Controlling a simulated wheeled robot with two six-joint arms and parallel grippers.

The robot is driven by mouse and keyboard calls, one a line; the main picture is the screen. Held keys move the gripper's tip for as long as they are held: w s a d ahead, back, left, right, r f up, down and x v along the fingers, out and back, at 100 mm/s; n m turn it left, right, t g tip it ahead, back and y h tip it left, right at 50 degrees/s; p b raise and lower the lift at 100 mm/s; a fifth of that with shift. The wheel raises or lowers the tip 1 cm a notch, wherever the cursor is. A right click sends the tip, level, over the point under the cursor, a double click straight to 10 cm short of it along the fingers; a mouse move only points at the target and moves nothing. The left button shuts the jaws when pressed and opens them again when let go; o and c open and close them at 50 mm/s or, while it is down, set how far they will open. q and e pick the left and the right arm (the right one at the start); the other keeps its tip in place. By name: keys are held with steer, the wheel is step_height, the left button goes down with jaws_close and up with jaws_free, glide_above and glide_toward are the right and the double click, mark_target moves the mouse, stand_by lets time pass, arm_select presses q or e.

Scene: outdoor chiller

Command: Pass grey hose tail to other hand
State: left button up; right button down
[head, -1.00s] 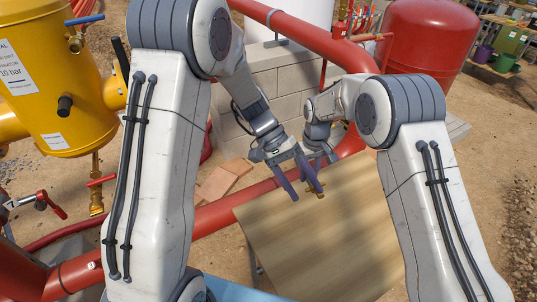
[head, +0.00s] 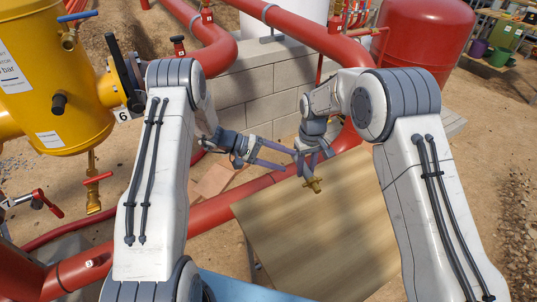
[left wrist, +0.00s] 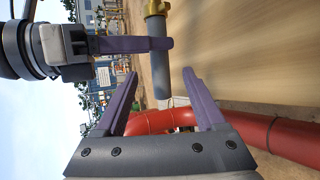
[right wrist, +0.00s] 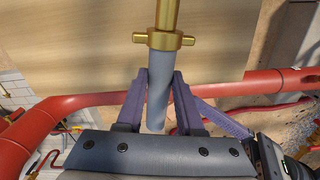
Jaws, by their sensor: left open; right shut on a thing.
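The grey hose tail (right wrist: 157,101) is a grey tube with a brass collar and lugs (right wrist: 164,40). My right gripper (right wrist: 160,76) is shut on its grey part, and the brass end points away from that gripper. In the head view the brass fitting (head: 313,185) hangs below my right gripper (head: 314,160), above the board. My left gripper (head: 290,160) is open and points right toward it. In the left wrist view the free grey end (left wrist: 161,85) appears ahead of and between the left fingertips (left wrist: 160,73); contact cannot be told.
A wooden board (head: 330,235) lies below the grippers. A red pipe (head: 225,208) runs along its left edge, with a block wall (head: 262,95) behind. A yellow vessel (head: 55,90) stands at left and a red tank (head: 425,35) at back right.

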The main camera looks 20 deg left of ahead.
arm_select(q)
steer(key=x, duration=0.6)
steer(key=shift+r, duration=0.1)
steer(key=shift+c, duration=0.4)
jaws_close()
arm_select(e)
steer(key=shift+c, duration=2.3)
jaws_free()
